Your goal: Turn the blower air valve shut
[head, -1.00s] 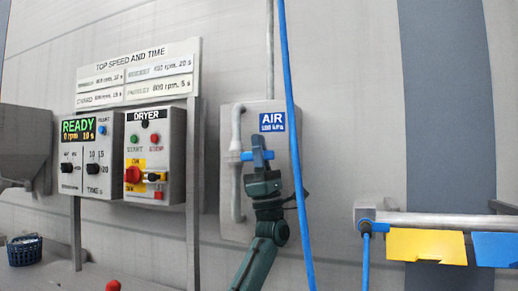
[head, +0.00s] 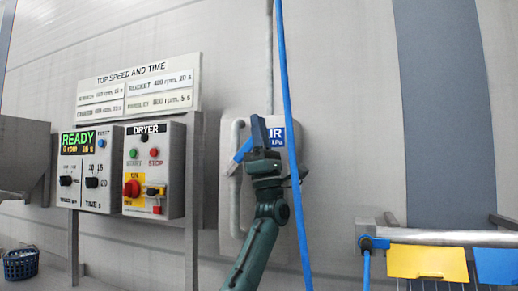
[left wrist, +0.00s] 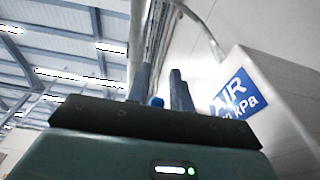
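The blower air valve has a blue lever handle (head: 241,152) in the head view. It sits on a grey vertical pipe (head: 236,198) in front of a grey wall panel and slants up to the right. My left gripper (head: 259,131) is at the handle's upper right end and hides part of it. In the left wrist view my left gripper's two fingers (left wrist: 161,88) stand apart, with a small blue piece (left wrist: 156,101) of the handle between them, nearer the left finger. A gap shows beside the right finger. My right gripper is not in view.
A blue hose (head: 291,150) hangs close to the right of my left arm. The AIR sign (head: 277,139) is partly hidden behind the gripper. The dryer box (head: 154,170) stands to the left, and a rail with yellow and blue flags (head: 428,262) to the right.

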